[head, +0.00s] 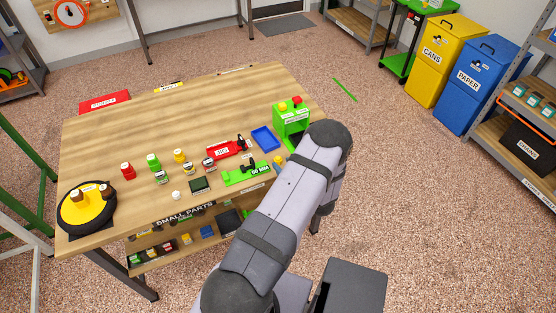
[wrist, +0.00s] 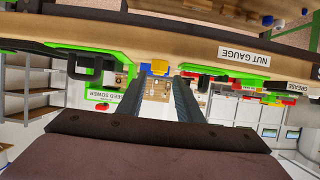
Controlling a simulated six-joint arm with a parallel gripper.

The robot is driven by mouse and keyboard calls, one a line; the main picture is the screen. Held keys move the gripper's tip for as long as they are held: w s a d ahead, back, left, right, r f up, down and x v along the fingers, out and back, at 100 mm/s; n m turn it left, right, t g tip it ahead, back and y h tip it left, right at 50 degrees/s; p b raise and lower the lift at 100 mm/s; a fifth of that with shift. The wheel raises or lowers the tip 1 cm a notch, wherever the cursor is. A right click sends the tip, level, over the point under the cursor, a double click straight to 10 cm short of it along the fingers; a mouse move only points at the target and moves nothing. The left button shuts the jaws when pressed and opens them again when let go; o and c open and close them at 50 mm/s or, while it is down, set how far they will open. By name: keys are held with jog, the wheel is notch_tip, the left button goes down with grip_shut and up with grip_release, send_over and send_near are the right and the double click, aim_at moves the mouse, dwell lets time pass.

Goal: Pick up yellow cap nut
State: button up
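A small yellow piece, which looks like the yellow cap nut (head: 279,160), sits near the front edge of the wooden table, right of the green gauge, partly beside my arm. It also shows in the wrist view (wrist: 158,68), beyond my fingertips and in line with the gap between them. My gripper (wrist: 158,82) is open, with nothing visible between its two dark fingers. The wrist view looks upside down, at about table-edge height. In the head view my gripper is hidden behind my arm.
The green gauge (head: 245,175) stands left of the yellow piece. A blue tray (head: 265,138) and a green box-shaped stand (head: 291,116) are behind it. Red, green and yellow small items and several jars stand farther left. A shelf (head: 165,256) lies under the table (head: 115,210).

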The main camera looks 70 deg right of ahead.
aim_at(279, 159)
jog(key=shift+p+x, duration=1.1)
jog(key=shift+x, duration=1.35)
jog(key=shift+s+d, duration=0.1)
jog(key=shift+d, duration=0.05)
jog(key=shift+c, duration=0.6)
grip_shut()
